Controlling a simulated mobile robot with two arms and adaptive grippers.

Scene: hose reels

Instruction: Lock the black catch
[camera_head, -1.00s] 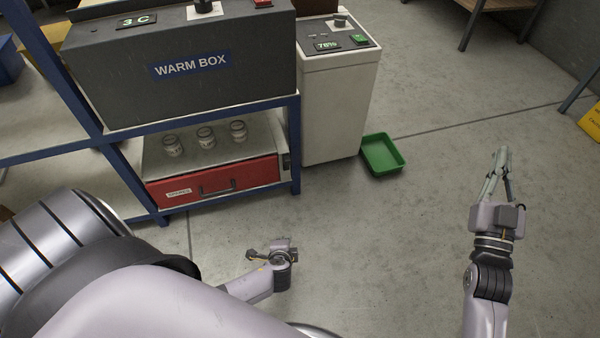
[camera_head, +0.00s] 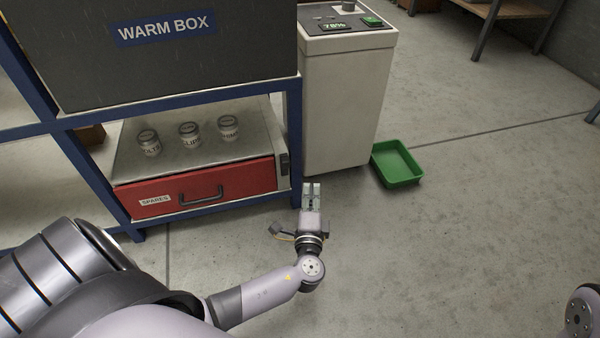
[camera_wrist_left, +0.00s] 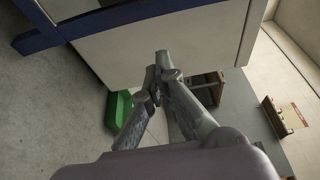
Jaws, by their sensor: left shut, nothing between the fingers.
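A small dark catch (camera_head: 283,164) sits at the right end of the front of the grey cabinet (camera_head: 262,125), beside the red drawer (camera_head: 235,182) marked SPARES. Whether it is locked is too small to tell. My left gripper (camera_head: 311,188) is shut and empty, just right of the shelf's blue front post and apart from the catch in the picture. In the left wrist view its fingers (camera_wrist_left: 158,75) are together with nothing between them; the catch does not show there. My right gripper is out of view.
The blue shelf post (camera_head: 295,150) stands close to the catch. The WARM BOX (camera_head: 190,60) is above the cabinet, and three jars (camera_head: 189,133) stand on it. A white unit (camera_head: 345,110) and green tray (camera_head: 397,163) are to the right. Floor in front is clear.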

